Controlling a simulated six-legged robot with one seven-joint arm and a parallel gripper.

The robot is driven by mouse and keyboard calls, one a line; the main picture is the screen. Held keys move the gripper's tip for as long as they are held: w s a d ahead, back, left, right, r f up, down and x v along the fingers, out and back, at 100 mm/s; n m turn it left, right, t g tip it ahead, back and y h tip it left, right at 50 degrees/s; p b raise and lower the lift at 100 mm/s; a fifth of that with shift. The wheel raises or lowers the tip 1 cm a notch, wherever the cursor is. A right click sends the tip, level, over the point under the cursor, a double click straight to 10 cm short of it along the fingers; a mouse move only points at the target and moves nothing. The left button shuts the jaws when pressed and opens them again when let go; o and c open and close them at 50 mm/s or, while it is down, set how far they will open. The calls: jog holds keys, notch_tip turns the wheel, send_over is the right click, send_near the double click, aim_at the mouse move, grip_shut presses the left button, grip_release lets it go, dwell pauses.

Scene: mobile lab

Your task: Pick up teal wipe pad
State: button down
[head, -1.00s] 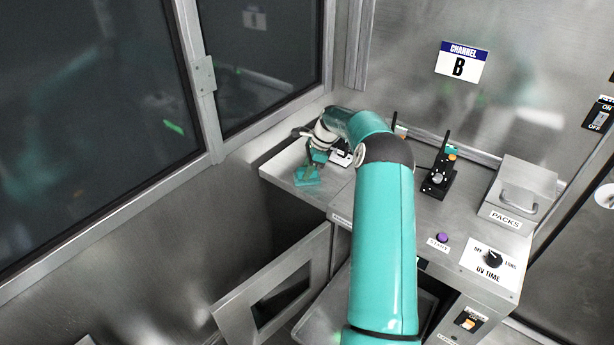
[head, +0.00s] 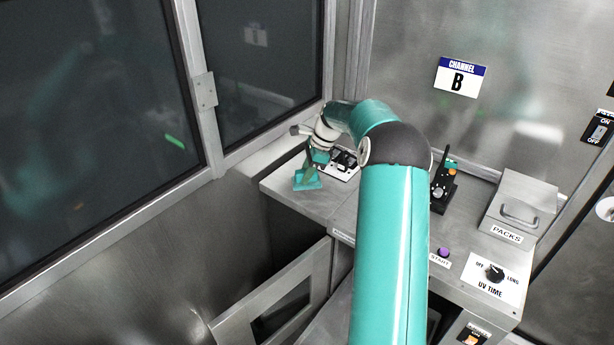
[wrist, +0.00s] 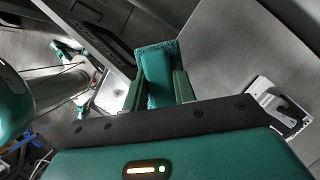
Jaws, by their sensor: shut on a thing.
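The teal wipe pad (wrist: 157,62) shows in the wrist view between the two fingers of my gripper (wrist: 162,88), which is shut on it. In the head view the pad (head: 307,180) is at the left end of the steel counter, directly below my gripper (head: 312,165). Its broad base faces the counter top. Whether it touches the counter or hangs just above it I cannot tell. My arm reaches in from the front and hides part of the counter.
The steel counter (head: 285,190) carries a device on a white plate (head: 340,162) just right of my gripper. A black handset in a stand (head: 444,182) and a PACKS box (head: 519,205) are further right. An open cabinet door (head: 262,300) juts out below. Glazed walls stand at left.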

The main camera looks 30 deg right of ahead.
jog(key=s+a+r, duration=0.4)
jog(key=s+a, duration=0.1)
jog(key=s, duration=0.2)
jog(key=shift+s+a+r, duration=0.15)
jog(key=shift+s+a, duration=0.05)
jog(key=shift+s, duration=0.1)
jog(key=c, duration=1.8)
grip_release()
jog(key=shift+c, duration=1)
